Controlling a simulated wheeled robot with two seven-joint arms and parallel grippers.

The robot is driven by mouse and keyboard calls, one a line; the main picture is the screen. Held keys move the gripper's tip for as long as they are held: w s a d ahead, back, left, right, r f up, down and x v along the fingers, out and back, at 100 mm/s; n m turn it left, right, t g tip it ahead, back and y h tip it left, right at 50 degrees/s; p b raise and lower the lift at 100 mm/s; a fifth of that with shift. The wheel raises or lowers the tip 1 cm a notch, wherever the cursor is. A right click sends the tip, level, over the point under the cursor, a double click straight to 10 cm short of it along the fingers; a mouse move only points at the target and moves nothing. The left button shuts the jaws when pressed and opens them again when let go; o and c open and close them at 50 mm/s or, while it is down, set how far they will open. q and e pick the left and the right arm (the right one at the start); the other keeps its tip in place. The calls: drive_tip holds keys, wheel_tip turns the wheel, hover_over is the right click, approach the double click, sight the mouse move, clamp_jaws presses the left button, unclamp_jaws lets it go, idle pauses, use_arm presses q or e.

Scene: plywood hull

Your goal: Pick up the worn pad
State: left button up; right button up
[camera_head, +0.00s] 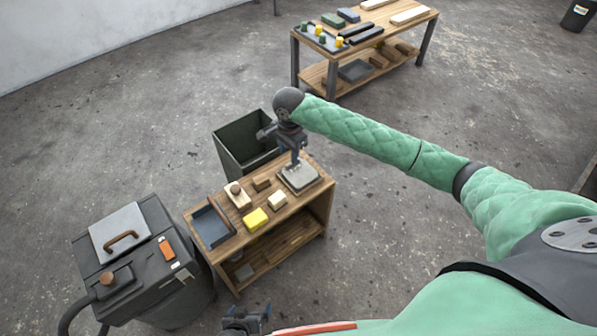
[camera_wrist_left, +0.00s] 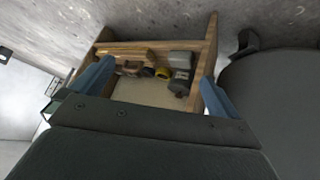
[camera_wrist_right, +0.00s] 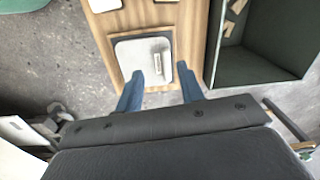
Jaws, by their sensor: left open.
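A pale grey square pad (camera_head: 299,177), which I take to be the worn pad, lies on a dark plate at the right end of the small wooden bench (camera_head: 318,198). In the right wrist view the pad (camera_wrist_right: 130,52) has a small light strip (camera_wrist_right: 157,64) on it. My right gripper (camera_head: 295,164) points down over the pad. In the right wrist view its fingers (camera_wrist_right: 161,84) are apart with nothing held. My left gripper (camera_head: 246,318) is low in front of the bench, open and empty; its fingers (camera_wrist_left: 150,80) face the bench's lower shelf.
An open dark green bin (camera_head: 226,153) stands behind the bench. On the bench are a dark tray (camera_head: 213,226), a yellow block (camera_head: 256,219) and wooden blocks. A black vacuum-like machine (camera_head: 152,270) stands left. Another table (camera_head: 388,32) is at the back.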

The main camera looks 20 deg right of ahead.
sight(300, 172)
drive_tip(key=shift+w+d+r+m, duration=0.25)
drive_tip(key=shift+w+d+m, duration=0.1)
drive_tip(key=shift+w+d, duration=0.15)
drive_tip(key=shift+w+d+r+m, duration=0.2)
drive_tip(key=shift+w+d+m, duration=0.2)
drive_tip(key=shift+d, duration=0.1)
drive_tip(key=shift+a+f+b, duration=0.15)
drive_tip(key=shift+f+b, duration=0.4)
drive_tip(key=shift+f, duration=3.25)
use_arm(q)
drive_tip(key=shift+s+d+f, duration=0.2)
drive_tip(key=shift+f, duration=0.4)
drive_tip(key=shift+s+d+f, duration=0.2)
drive_tip(key=shift+f, duration=0.4)
use_arm(e)
clamp_jaws()
